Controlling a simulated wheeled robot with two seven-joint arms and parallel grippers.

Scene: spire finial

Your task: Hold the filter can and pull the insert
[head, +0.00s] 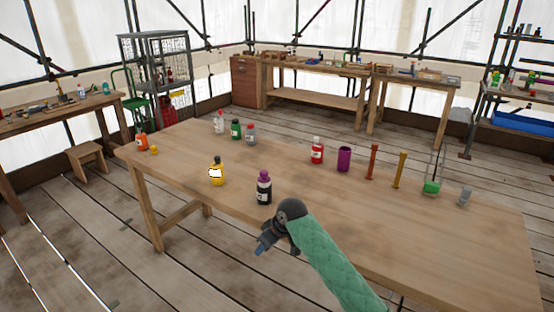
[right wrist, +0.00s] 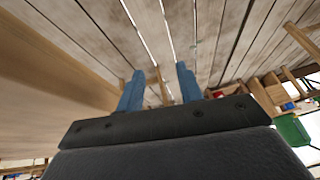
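I cannot tell for sure which thing is the filter can. A purple open-topped cylinder (head: 344,158) stands upright on the wooden table (head: 300,195), and no insert shows clearly in it. My right gripper (head: 260,250) is by the table's near edge, well apart from both. In the right wrist view its blue fingers (right wrist: 160,88) are spread with nothing between them, facing the floor. My left gripper is out of view.
A black bottle with a purple cap (head: 264,188) stands close beyond my right gripper. A yellow bottle (head: 216,172), a red bottle (head: 317,151), an orange post (head: 371,162), a yellow post (head: 399,170) and a grey piece (head: 464,196) also stand there. The table's front right is clear.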

